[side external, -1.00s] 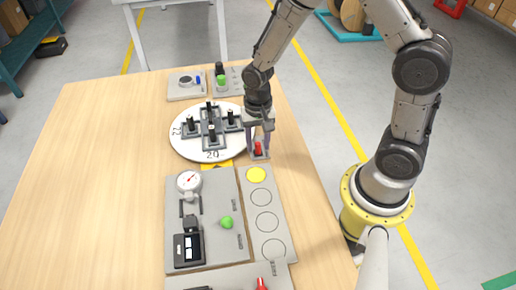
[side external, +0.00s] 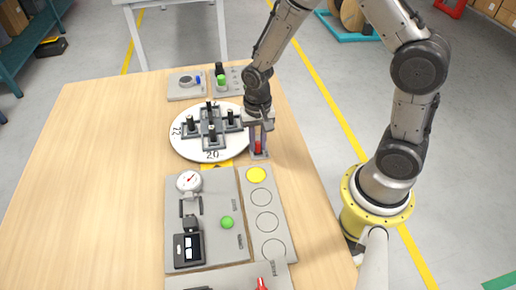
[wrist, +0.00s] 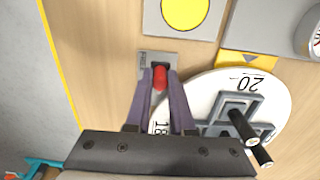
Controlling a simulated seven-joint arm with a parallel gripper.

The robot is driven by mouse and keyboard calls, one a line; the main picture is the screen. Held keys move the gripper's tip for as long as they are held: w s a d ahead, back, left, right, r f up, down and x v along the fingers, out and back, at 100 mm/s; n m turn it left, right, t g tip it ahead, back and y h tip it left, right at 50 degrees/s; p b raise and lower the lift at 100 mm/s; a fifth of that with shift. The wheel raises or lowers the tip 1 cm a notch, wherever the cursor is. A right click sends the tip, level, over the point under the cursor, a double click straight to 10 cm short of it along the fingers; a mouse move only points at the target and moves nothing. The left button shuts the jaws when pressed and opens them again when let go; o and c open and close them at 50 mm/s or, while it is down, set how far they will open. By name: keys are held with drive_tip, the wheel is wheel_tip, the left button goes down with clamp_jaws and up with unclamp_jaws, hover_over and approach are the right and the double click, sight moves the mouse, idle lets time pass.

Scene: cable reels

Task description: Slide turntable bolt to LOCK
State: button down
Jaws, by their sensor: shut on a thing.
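The red bolt knob (side external: 258,147) stands on a small grey plate (wrist: 144,66) at the right edge of the white turntable (side external: 185,148). The wrist view shows the red knob (wrist: 160,77) between my two purple-grey fingers, beside a dark opening in the plate. My gripper (side external: 258,143) points down and is shut on the knob; it also shows in the wrist view (wrist: 160,84). The turntable carries a grey fixture with several black pegs and shows numbers on its rim, including 20. The plate's lettering is too small to read.
A grey panel with a yellow disc (side external: 256,175) and empty circles lies in front of the plate. A gauge panel (side external: 215,185) with a green knob sits left of it. Two small panels stand behind the turntable. The table's left side is clear.

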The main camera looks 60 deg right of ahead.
drive_tip(key=shift+w+d, duration=1.05)
drive_tip(key=shift+w, duration=0.05)
drive_tip(key=c, duration=0.8)
unclamp_jaws()
drive_tip(key=shift+r, duration=0.1)
drive_tip(key=shift+s+a+r, duration=0.1)
drive_tip(key=shift+r, duration=3.35)
